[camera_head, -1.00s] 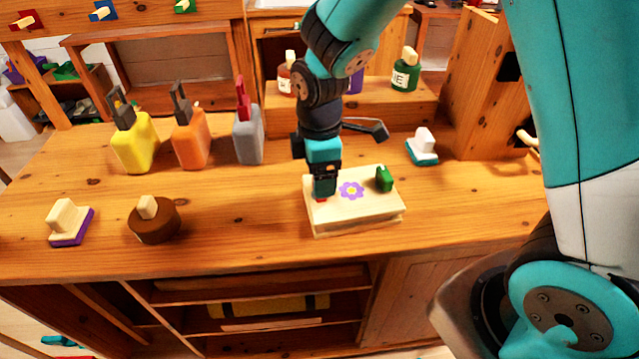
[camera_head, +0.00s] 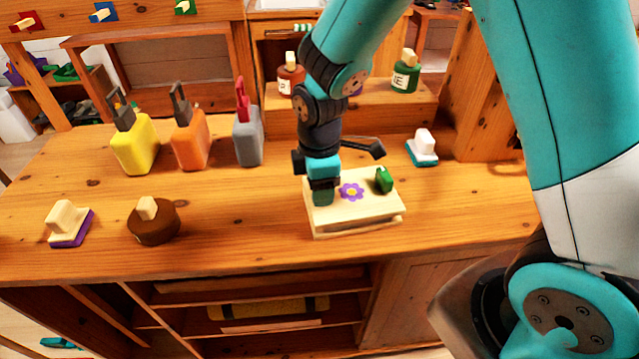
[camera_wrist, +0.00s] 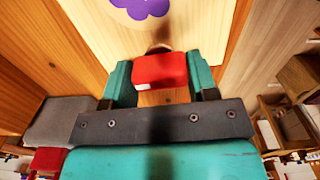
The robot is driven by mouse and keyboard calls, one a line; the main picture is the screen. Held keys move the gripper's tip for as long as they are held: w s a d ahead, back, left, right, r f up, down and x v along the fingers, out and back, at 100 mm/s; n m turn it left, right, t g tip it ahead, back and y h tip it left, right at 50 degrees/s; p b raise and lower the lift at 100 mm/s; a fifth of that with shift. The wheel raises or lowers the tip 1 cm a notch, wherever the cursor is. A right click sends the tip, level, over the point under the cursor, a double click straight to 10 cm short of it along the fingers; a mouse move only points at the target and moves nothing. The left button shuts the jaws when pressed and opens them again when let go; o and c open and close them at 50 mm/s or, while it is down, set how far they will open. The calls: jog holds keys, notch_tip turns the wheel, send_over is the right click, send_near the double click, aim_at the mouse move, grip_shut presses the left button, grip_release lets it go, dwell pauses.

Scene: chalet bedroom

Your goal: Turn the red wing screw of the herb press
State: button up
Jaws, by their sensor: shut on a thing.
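The herb press (camera_head: 362,211) is a pale wooden block with a purple flower on top, lying on the wooden bench top. Its green wing screw (camera_head: 383,180) stands at the right end of the press. The red wing screw (camera_wrist: 159,70) shows in the wrist view between the two teal fingers. My gripper (camera_head: 323,198) points down at the left end of the press and is shut on the red wing screw. In the head view the gripper hides the red screw. The wrist view (camera_wrist: 160,82) shows a finger on each side of it.
Yellow (camera_head: 135,145), orange (camera_head: 190,140) and grey (camera_head: 248,137) bottles stand at the back left. A brown round block (camera_head: 153,222) and a purple-based block (camera_head: 70,224) lie at the front left. A white-and-teal block (camera_head: 422,148) lies behind right. Bench around the press is clear.

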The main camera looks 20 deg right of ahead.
jog(key=shift+m, duration=0.3)
jog(key=m+p, duration=0.1)
jog(key=m, duration=0.3)
jog(key=shift+r+p, duration=0.1)
jog(key=shift+p, duration=0.25)
jog(key=m+p, duration=0.1)
jog(key=m, duration=0.4)
jog(key=m+p, duration=0.1)
jog(key=m, duration=0.3)
jog(key=shift+m+p, duration=0.45)
jog(key=shift+m, duration=2.05)
jog(key=o, duration=0.9)
jog(key=shift+o, duration=0.2)
